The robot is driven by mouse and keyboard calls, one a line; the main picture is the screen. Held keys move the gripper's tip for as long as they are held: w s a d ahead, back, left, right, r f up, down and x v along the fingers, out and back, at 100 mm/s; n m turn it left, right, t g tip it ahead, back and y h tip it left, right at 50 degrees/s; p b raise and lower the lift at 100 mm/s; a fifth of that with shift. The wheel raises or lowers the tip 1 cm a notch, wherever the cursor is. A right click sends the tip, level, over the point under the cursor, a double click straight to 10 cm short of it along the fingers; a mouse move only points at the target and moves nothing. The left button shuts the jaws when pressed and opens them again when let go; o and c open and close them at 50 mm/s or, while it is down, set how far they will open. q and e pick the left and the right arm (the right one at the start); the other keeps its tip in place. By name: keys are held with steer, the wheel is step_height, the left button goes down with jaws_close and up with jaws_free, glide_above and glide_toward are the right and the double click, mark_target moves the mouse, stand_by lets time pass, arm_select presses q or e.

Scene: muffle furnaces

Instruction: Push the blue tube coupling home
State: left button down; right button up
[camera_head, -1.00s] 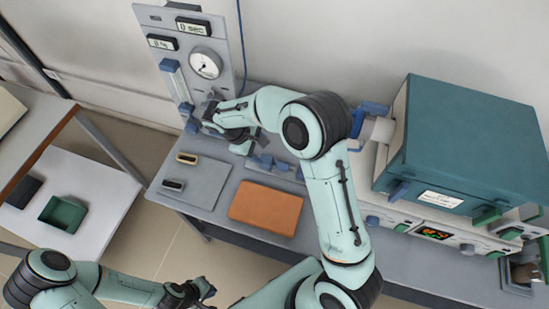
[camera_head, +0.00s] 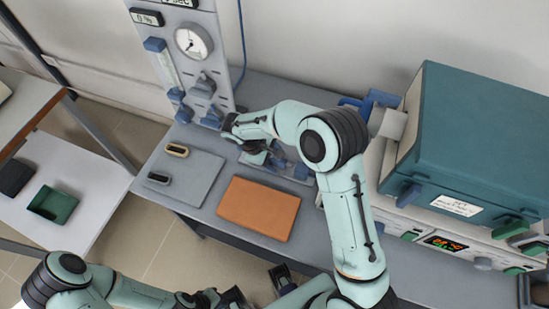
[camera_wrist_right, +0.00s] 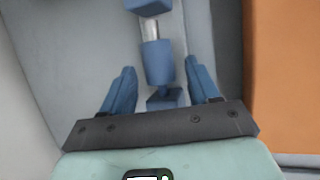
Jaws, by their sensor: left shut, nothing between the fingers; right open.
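The blue tube coupling (camera_wrist_right: 157,62) lies in the right wrist view between the spread blue fingers of my right gripper (camera_wrist_right: 162,92). It sits around or against a short clear tube (camera_wrist_right: 151,30), which leads up to a blue block (camera_wrist_right: 150,5). A blue cube (camera_wrist_right: 163,97) is just below it. The fingers are apart from the coupling on both sides. In the head view my right gripper (camera_head: 254,156) is over the left end of the coupling's fixture (camera_head: 290,172), partly hiding it. My left gripper (camera_head: 238,297) is shut and empty at the bottom, partly cut off.
An orange slab (camera_head: 258,208) and a grey plate (camera_head: 188,178) with two small oval-topped pieces lie in front. A gauge panel (camera_head: 205,65) with blue fittings stands behind left. The teal furnace (camera_head: 480,140) stands on the right. Bare bench shows between panel and furnace.

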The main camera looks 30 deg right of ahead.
mark_target(284, 162)
jaws_close()
steer(key=shift+s+d+b, duration=0.6)
steer(key=shift+s+d, duration=0.55)
steer(key=shift+s, duration=0.2)
jaws_free()
steer(key=shift+d, duration=0.1)
steer(key=shift+w+a+r, duration=0.1)
steer(key=shift+a+r, duration=0.1)
steer(key=p+v, duration=0.1)
steer(key=v, duration=1.2)
